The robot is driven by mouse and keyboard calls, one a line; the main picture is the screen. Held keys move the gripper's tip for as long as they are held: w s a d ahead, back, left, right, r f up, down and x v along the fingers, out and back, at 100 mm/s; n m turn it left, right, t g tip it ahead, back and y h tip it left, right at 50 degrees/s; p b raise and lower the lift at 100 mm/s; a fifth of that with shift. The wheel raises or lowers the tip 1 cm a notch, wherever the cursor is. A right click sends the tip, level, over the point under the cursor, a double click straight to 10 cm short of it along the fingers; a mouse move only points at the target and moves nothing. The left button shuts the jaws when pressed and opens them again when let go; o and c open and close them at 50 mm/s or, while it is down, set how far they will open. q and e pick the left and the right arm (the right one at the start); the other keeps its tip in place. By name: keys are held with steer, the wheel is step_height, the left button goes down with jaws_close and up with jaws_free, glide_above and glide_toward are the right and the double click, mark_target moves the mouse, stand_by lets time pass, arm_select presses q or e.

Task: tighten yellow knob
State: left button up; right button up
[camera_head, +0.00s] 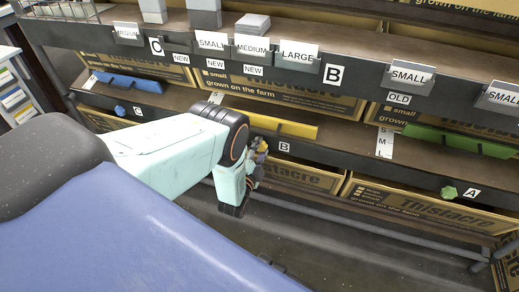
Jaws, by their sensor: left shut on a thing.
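My left arm comes in from the left, and its gripper (257,160) is at the shelf's front rail, just left of the B label. It is shut on the yellow knob (262,146), of which only a small yellow part shows. The fingers and my wrist hide the rest of the knob. Above it a yellow bar (265,122) runs along the shelf front. My right gripper is not in view.
A green knob (449,193) sits by the A label at right, and a blue knob (120,110) by the C label at left. Cardboard boxes (430,214) fill the shelves. The rail (350,165) spans the front; dark floor lies below.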

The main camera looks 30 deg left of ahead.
arm_select(q)
steer(key=shift+r, duration=0.1)
steer(key=o, duration=1.1)
steer(key=shift+o, duration=0.2)
steer(key=v, duration=1.2)
